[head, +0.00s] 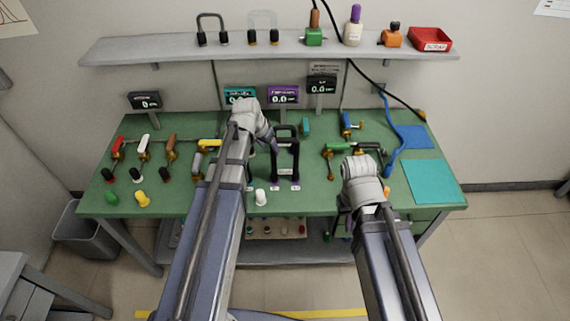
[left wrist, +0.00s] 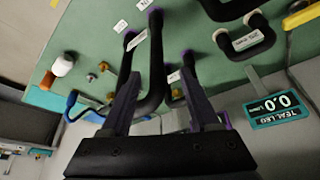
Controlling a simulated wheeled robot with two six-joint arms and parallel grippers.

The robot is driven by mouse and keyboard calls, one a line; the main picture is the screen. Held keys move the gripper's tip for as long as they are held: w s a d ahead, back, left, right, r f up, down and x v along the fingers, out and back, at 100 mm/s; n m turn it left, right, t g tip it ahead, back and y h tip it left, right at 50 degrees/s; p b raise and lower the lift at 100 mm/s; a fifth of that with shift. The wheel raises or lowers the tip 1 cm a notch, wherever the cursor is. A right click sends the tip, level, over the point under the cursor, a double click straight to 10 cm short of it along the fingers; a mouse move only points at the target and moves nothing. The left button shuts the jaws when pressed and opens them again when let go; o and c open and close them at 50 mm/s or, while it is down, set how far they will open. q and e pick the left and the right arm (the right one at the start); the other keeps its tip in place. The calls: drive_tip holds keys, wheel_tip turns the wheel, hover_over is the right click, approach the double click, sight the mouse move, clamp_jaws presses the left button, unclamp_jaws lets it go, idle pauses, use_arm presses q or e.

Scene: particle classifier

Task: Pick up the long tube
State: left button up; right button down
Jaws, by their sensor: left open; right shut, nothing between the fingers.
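The long tube appears to be the tall black U-shaped loop (head: 296,158) standing on the green bench in the middle of the head view. In the left wrist view the black tube (left wrist: 156,60) runs between the two fingers of my left gripper (left wrist: 161,73). That gripper is open around it, and I cannot tell whether a finger touches it. In the head view my left gripper (head: 270,140) is beside the loop's left side, partly hidden by its wrist. My right gripper (head: 344,203) is shut and empty, low over the right part of the bench, partly hidden by its arm.
A shorter black labelled tube (left wrist: 245,38) lies close by in the left wrist view. Small displays (head: 283,95) stand behind the loop. A white knob (head: 261,197) is in front. Several valves (head: 170,150) stand at left. A teal mat (head: 431,181) lies at right.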

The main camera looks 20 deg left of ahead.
use_arm(q)
drive_tip(key=b+x, duration=0.1)
drive_tip(key=x, duration=0.1)
drive_tip(key=b+x, duration=0.2)
drive_tip(key=shift+w+d+f, duration=0.1)
drive_tip(key=shift+d+f, duration=0.1)
drive_tip(key=shift+d, duration=0.05)
clamp_jaws()
idle(1.2)
